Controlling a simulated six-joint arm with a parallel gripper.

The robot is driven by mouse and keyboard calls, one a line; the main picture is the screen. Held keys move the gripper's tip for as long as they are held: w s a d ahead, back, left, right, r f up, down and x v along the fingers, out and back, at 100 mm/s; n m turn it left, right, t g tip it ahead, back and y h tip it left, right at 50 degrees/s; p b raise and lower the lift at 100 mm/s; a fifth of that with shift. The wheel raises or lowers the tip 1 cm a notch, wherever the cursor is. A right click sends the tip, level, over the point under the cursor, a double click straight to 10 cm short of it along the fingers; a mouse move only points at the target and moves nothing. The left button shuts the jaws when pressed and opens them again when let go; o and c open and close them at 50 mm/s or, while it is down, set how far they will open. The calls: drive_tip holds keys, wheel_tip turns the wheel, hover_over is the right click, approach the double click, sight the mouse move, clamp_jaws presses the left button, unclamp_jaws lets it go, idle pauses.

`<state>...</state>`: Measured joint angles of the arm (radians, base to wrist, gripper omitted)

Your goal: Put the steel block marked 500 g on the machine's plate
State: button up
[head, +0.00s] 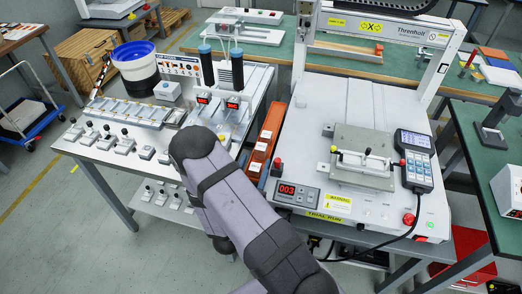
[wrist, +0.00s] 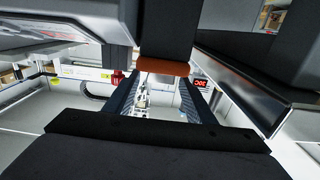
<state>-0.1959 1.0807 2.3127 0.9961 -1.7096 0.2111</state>
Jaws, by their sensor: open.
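Several small steel blocks with dark knobs stand along the front of the left bench, one of them a steel block (head: 125,145). Their marks are too small to read, so I cannot tell which is 500 g. The machine's plate (head: 365,140) is a grey metal plate on the white machine at right, with a small dark knob near its front. My arm reaches up toward the left bench and hides my gripper in the head view. In the wrist view my gripper (wrist: 160,92) is open, its two dark fingers apart. Small bright shapes show between them, too unclear to name.
A red display (head: 288,191), a handheld controller (head: 416,160) and a red button (head: 408,219) sit around the plate.

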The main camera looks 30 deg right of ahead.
sight(259, 150)
drive_tip(key=shift+p+x, duration=0.65)
drive_tip(key=shift+x, duration=2.2)
drive_tip(key=shift+r, duration=0.15)
drive_tip(key=shift+c, duration=0.6)
drive_tip(key=shift+r, duration=0.1)
clamp_jaws()
drive_tip(key=shift+r, duration=0.1)
wheel_tip(259, 150, up, 10)
